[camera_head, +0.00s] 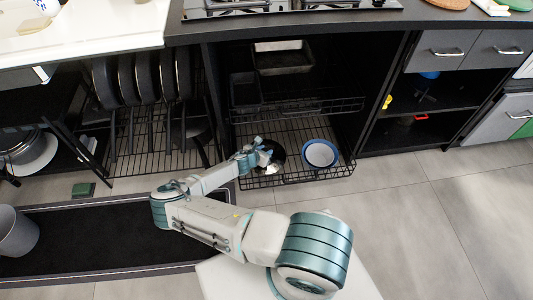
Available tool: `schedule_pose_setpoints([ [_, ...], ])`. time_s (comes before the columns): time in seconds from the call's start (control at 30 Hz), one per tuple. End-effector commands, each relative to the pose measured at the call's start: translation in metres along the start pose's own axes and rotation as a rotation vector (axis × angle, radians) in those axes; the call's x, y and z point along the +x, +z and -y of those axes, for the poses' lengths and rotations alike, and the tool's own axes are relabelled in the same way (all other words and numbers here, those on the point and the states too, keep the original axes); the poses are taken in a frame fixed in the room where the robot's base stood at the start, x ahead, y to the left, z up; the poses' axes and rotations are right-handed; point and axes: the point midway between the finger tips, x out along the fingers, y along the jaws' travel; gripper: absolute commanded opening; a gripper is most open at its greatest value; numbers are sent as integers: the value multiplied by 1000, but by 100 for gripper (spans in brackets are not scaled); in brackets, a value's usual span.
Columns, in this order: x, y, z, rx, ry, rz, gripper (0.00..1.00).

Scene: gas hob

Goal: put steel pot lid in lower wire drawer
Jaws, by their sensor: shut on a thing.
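The lower wire drawer (292,179) is pulled out below the hob, in the middle of the camera_head view. My gripper (264,153) is over the left part of this drawer, shut on the steel pot lid (276,147), which shows as a dark round shape with a lighter edge. My gripper and wrist hide part of the lid. I cannot tell whether the lid touches the drawer's wires. A white bowl with a blue rim (320,154) sits in the drawer, right of my gripper.
An upper wire drawer (330,106) above holds dark baking tins (284,62). A left rack (150,140) holds several pans. Open shelves (430,100) stand at the right. A grey bin (16,232) and a dark mat (90,240) are on the floor. The right floor is clear.

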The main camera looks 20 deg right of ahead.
Motion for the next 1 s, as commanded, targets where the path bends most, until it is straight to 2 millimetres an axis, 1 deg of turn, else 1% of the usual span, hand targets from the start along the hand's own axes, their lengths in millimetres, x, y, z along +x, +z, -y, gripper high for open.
schedule_pose_setpoints([
  [0.03, 11, -16, 0, -2, 0, 1, 1],
  [0.1, 20, -27, 1, -1, -1, 0, 1],
  [0.2, 29, -39, 2, 1, -3, 1, 1],
  [0.3, 32, -44, 2, 3, -3, 1, 1],
  [0.4, 37, -43, -1, 6, -4, 1, 1],
  [0.63, 63, -28, -25, 10, -4, 0, 1],
  [0.67, 64, -33, -24, 5, -5, 0, 1],
  [0.73, 66, -37, -23, 2, -5, 1, 1],
  [1.0, 65, -36, -24, 4, -5, 1, 1],
])
